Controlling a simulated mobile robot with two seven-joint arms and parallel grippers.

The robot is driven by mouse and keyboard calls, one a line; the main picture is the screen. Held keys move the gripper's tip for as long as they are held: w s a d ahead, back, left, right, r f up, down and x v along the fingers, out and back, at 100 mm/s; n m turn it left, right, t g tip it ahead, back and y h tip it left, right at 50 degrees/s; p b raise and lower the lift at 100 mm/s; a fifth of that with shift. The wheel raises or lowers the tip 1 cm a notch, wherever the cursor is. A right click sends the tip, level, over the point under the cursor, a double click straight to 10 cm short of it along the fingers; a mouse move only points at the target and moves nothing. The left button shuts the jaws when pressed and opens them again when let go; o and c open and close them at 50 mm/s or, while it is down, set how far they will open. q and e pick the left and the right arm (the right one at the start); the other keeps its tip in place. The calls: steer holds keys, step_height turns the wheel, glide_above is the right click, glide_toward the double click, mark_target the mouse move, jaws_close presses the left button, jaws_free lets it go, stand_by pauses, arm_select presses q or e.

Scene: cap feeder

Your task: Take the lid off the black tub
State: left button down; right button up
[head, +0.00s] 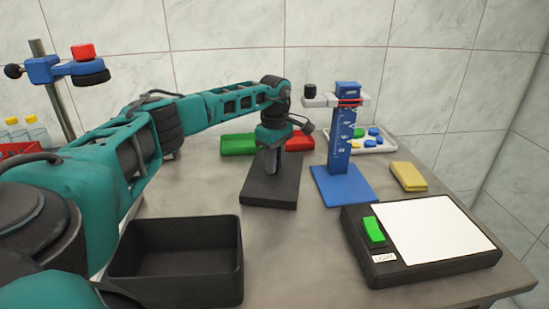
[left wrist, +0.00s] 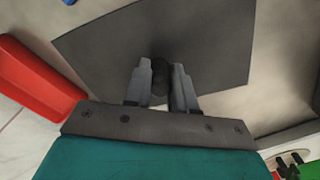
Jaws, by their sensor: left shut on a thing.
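The black tub (head: 178,292) stands at the front left of the table, open at the top, with its empty inside showing. The dark rectangular lid (head: 268,192) is apart from it, near the middle of the table. The lid looks flat and lies on or just above the table; I cannot tell which. My left gripper (head: 272,160) points down over the lid. In the left wrist view its fingers (left wrist: 160,82) are shut on the round dark knob of the lid (left wrist: 215,45). My right gripper is not in view.
A green block (head: 238,144) and a red block (head: 300,140) lie behind the lid. A blue stand (head: 342,150) is right of it. A black light box (head: 430,270) with a green switch fills the front right. A yellow block (head: 408,176) lies at the right.

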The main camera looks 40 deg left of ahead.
arm_select(q)
steer(key=shift+f, duration=0.15)
steer(key=shift+c, duration=2.3)
jaws_free()
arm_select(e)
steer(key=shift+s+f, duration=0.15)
arm_select(q)
steer(key=shift+r+p, duration=0.45)
step_height(320, 180, up, 8)
steer(key=p, duration=0.7)
steer(key=shift+f, duration=0.1)
steer(key=shift+r+p, duration=0.4)
steer(key=shift+p, duration=0.05)
steer(key=shift+r+p, duration=0.3)
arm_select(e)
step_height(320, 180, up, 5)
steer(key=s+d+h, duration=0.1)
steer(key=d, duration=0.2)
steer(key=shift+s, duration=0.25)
